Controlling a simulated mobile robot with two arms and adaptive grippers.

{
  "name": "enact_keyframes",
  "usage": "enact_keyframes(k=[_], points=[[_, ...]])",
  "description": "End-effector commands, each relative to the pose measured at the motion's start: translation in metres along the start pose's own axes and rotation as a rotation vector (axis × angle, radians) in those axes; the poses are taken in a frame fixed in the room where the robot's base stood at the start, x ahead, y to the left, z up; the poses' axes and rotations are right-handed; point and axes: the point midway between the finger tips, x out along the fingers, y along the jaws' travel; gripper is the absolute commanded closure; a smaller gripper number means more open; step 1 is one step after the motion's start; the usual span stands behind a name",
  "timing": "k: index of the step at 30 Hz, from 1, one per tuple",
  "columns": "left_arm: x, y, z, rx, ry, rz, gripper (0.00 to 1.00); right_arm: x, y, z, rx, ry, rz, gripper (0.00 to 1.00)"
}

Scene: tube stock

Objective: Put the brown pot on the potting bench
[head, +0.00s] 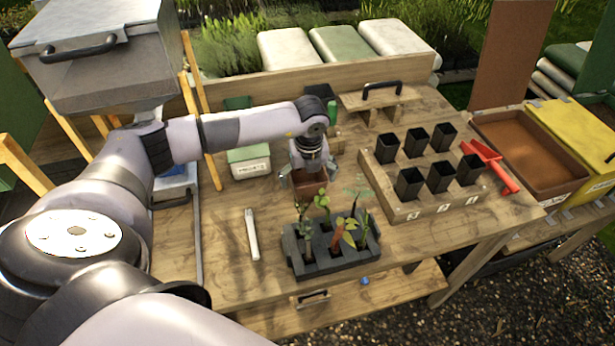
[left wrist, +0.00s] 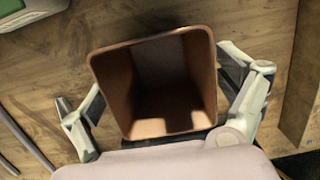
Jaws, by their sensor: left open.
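The brown pot (head: 309,190) is a square, empty, open-topped pot on the wooden potting bench (head: 224,285), behind the dark seedling tray. My left gripper (head: 309,172) is directly above and around it, pointing down, and hides part of it. In the left wrist view the pot (left wrist: 155,85) fills the middle, between the two spread fingers of the left gripper (left wrist: 160,105). The fingers are open, one on each side of the pot. Gaps to the pot walls are hard to judge. My right gripper is not in view.
A dark tray of seedlings (head: 296,255) stands just in front of the pot. A wooden rack of black pots (head: 448,208) stands to the right, with a red trowel (head: 492,165). A labelled box (head: 249,162) and a white stick-like item (head: 252,234) lie left.

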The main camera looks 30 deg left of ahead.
Motion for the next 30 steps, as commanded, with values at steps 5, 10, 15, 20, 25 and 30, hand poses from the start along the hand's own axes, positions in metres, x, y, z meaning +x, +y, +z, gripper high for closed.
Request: enact_keyframes(k=[5, 10, 15, 20, 25, 30], points=[[-0.005, 0.0, 0.001, 0.0, -0.001, 0.0, 0.07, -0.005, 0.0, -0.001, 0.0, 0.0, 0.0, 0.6], [-0.025, -0.001, 0.001, 0.001, -0.003, -0.006, 0.07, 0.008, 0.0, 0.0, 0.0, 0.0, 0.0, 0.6], [-0.063, -0.002, 0.001, 0.001, -0.005, -0.007, 0.07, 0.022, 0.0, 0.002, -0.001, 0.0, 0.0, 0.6], [-0.095, -0.001, 0.001, 0.001, -0.003, -0.006, 0.07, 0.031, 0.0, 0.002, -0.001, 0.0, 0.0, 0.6], [-0.116, -0.001, 0.001, 0.0, -0.001, -0.002, 0.07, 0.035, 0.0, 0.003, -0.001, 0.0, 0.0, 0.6], [-0.124, 0.0, 0.001, 0.0, -0.001, -0.001, 0.07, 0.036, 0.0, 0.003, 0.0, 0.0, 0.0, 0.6]])
